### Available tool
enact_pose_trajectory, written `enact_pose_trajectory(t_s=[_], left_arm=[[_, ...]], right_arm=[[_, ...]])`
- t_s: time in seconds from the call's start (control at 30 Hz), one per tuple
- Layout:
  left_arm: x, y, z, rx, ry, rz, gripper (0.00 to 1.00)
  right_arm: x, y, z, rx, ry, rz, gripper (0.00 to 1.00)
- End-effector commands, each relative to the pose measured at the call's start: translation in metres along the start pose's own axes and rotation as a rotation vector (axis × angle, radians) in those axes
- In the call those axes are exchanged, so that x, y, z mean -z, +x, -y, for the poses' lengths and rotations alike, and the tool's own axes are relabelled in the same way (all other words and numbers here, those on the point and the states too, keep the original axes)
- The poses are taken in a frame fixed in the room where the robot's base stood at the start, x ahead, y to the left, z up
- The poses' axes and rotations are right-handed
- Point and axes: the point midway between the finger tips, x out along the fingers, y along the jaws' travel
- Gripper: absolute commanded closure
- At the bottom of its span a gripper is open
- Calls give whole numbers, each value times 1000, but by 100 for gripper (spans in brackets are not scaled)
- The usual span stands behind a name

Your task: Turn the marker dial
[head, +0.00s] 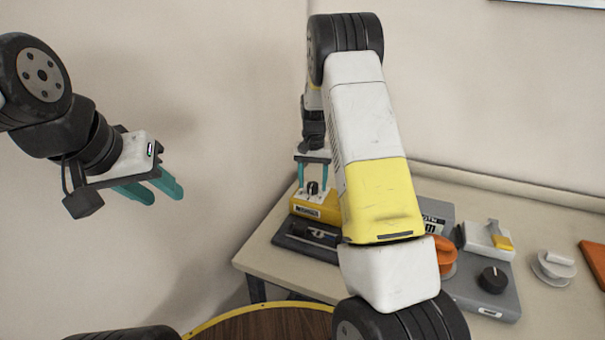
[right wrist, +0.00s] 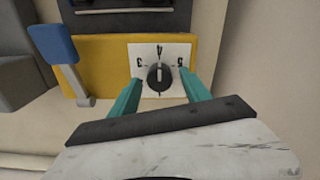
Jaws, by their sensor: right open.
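The marker dial is a black knob with a white pointer line on a white numbered plate, fixed to a yellow block. The dial (right wrist: 159,79) sits at the centre of the right wrist view, its line roughly upright. In the head view the dial (head: 312,188) and yellow block (head: 316,208) are at the table's left end. My right gripper (right wrist: 159,84) is open, with one teal finger on each side of the dial; I cannot tell whether they touch it. It also shows in the head view (head: 313,176). My left gripper (head: 166,196) is open and empty, away from the table.
A blue-topped lever (right wrist: 66,60) stands left of the dial on the yellow block. On the table (head: 268,248) are a dark tray (head: 300,242), an orange reel (head: 446,252), a grey unit with a black knob (head: 492,279) and a white round item (head: 554,268). My right arm hides the table's middle.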

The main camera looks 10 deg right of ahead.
Motion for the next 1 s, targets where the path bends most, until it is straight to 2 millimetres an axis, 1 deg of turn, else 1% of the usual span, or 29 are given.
enact_pose_trajectory(t_s=[0.07, 0.17, 0.4, 0.5, 0.63, 0.93, 1.0], left_arm=[[0, 0, 0, 0, 0, 0, 64], [0, 0, 0, 0, 0, 0, 64], [0, 0, 0, 0, 0, 0, 64], [0, 0, 0, 0, 0, 0, 64], [0, 0, 0, 0, 0, 0, 64], [0, 0, 0, 0, 0, 0, 64], [0, 0, 0, 0, 0, 0, 64]], right_arm=[[0, -4, 0, 1, 0, -1, 45], [1, -16, 0, 1, -1, -3, 45], [1, -58, 0, 2, 0, -4, 45], [1, -70, 0, 1, 0, -3, 45], [0, -77, 0, 0, 0, -1, 45], [0, -78, 0, 1, 0, -1, 45], [-2, -83, -1, 7, -2, -4, 45]])
